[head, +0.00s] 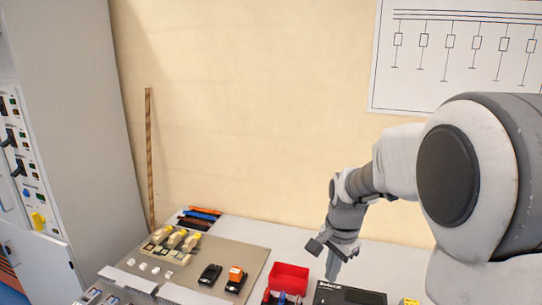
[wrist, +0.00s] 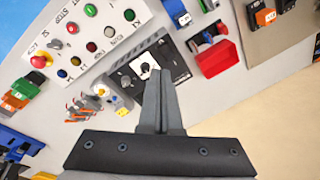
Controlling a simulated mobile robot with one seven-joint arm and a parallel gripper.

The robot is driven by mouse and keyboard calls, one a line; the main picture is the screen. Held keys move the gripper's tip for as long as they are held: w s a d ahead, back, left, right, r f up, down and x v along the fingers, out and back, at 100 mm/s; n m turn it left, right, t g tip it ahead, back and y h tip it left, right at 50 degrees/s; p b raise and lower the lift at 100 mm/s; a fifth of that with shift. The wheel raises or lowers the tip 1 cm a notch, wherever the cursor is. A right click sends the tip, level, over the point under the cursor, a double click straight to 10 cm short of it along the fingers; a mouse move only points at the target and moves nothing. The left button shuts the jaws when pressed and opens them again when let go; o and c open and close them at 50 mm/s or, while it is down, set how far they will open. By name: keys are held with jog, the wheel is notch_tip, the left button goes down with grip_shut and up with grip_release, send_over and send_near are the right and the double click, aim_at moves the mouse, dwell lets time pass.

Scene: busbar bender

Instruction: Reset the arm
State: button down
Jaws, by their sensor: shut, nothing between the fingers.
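My arm reaches in from the right of the head view, and my grey gripper (head: 332,272) points down over the right part of the bench. In the wrist view my gripper (wrist: 160,75) has its two fingers together, with nothing between them. Its tips are in front of a black-and-grey boxed device (wrist: 145,75). A black device (head: 345,294) is also at the lower edge of the head view, just below the fingertips. I cannot tell whether the tips touch it.
A red bin (head: 288,278) stands left of my gripper. A grey board (head: 235,258) carries black and orange modules. A panel (wrist: 75,28) with several buttons and a red emergency stop shows in the wrist view. A tall grey cabinet (head: 80,110) stands left. Space above the bench is clear.

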jog(key=s+r+n+t, duration=0.2)
jog(key=s+r+n, duration=0.3)
jog(key=s, duration=0.6)
jog(key=s+r+n+t, duration=0.2)
jog(key=s+r+n, duration=0.4)
jog(key=s, duration=0.4)
jog(key=shift+s, duration=0.35)
